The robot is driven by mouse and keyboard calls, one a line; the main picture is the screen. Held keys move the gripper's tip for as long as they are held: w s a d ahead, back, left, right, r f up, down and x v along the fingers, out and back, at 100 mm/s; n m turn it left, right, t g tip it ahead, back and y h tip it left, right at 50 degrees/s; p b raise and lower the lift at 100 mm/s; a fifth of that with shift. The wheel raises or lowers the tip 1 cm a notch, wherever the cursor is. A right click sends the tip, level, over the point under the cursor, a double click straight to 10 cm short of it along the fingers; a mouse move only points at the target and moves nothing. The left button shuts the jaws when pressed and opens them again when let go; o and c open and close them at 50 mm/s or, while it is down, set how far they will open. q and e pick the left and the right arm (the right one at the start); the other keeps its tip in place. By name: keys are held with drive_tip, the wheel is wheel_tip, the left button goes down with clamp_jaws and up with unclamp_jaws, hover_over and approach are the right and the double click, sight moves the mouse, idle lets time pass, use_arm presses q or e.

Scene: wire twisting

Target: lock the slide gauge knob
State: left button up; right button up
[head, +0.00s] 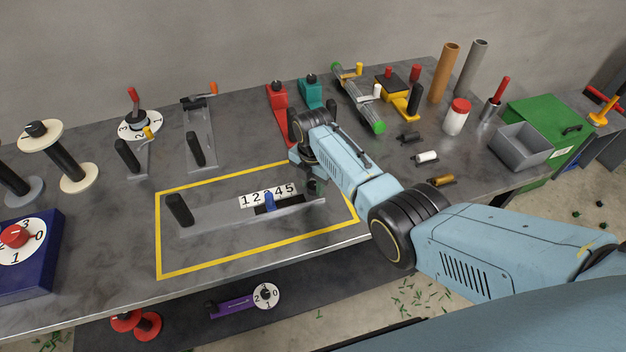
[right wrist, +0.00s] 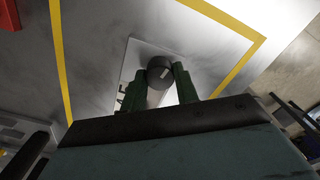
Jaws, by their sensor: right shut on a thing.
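The slide gauge (head: 222,212) lies inside the yellow outline on the table. It has a black upright handle (head: 180,210) at its left end, a white number scale (head: 262,194) and a blue slider (head: 269,201) by the digits. Its dark round knob (right wrist: 160,69), with a pale mark on its top, shows in the right wrist view. My right gripper (head: 316,187) is at the gauge's right end, its green fingers (right wrist: 182,80) shut on the knob from both sides. In the head view the knob is hidden by the gripper. My left gripper is not in view.
Several tools stand behind the outline, including a red one (head: 277,100), a teal one (head: 311,92) and a green-ended bar (head: 360,100). A grey bin (head: 521,146) is at the right. A dial box (head: 30,240) stands at the left. Table inside the outline's left part is clear.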

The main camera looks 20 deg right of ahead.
drive_tip(key=m+p, duration=0.1)
drive_tip(key=m, duration=0.2)
drive_tip(key=shift+r+m+p, duration=0.1)
drive_tip(key=shift+m+p, duration=0.2)
drive_tip(key=m+p, duration=0.1)
drive_tip(key=m, duration=0.2)
drive_tip(key=shift+m, duration=0.3)
drive_tip(key=m, duration=0.4)
drive_tip(key=shift+m+p, duration=0.3)
drive_tip(key=shift+p, duration=0.05)
drive_tip(key=m, duration=0.4)
drive_tip(key=shift+m, duration=0.3)
drive_tip(key=m, duration=0.4)
drive_tip(key=shift+p, duration=0.4)
drive_tip(key=m, duration=0.9)
drive_tip(key=shift+m, duration=2)
